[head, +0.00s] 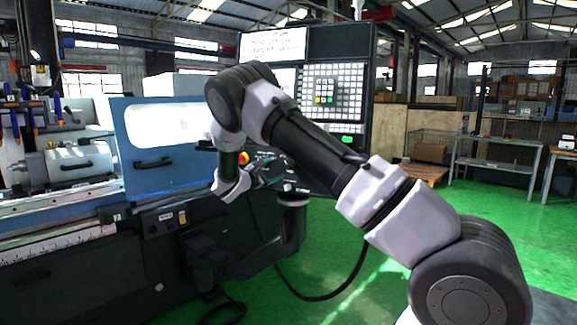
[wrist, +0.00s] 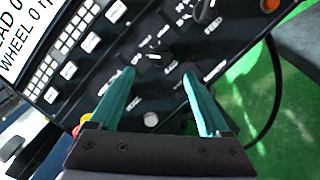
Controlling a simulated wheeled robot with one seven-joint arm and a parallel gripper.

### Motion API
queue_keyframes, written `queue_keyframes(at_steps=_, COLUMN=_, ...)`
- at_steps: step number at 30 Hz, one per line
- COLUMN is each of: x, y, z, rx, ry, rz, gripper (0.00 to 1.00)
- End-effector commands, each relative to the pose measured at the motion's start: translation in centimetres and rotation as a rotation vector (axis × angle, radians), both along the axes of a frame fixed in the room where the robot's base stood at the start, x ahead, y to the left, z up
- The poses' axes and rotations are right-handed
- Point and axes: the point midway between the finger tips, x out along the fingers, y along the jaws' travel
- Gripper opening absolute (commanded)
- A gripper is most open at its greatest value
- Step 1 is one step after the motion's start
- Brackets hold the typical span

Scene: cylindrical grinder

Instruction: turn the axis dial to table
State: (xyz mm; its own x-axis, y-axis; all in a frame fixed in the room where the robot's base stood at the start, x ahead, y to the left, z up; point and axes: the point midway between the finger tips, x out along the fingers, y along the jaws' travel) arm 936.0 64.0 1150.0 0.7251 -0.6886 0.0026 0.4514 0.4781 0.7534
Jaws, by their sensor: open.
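In the wrist view, a small dark dial (wrist: 154,57) with white marks around it sits on the black control panel, just beyond and between my fingertips. The marks are too small and blurred to read, so I cannot tell its setting or confirm it is the axis dial. A larger black knob (wrist: 206,12) is farther up and right. My gripper (wrist: 158,76) is open, with one teal finger on each side and nothing between them. It appears short of the dial. In the head view, my gripper (head: 270,172) is at the lower panel, where the dials cannot be made out.
The panel holds white buttons (wrist: 90,43) and a keypad (head: 335,90). A red-and-yellow emergency stop (head: 244,158) is close to my wrist. The blue grinder door (head: 150,150) stands left. A black cable (head: 330,295) lies on the green floor, which is open to the right.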

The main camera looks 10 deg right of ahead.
Motion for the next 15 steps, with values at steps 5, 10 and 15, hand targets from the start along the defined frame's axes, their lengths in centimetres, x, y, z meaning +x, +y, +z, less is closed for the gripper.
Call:
queue_keyframes(at_steps=5, x=2.5, y=-2.6, z=-0.1, rx=0.001, ry=0.001, rz=-0.005, gripper=0.81)
queue_keyframes(at_steps=10, x=4.7, y=-4.7, z=0.0, rx=0.002, ry=0.001, rz=-0.004, gripper=0.81)
queue_keyframes(at_steps=15, x=6.1, y=-6.1, z=-0.1, rx=0.002, ry=0.001, rz=-0.005, gripper=0.81)
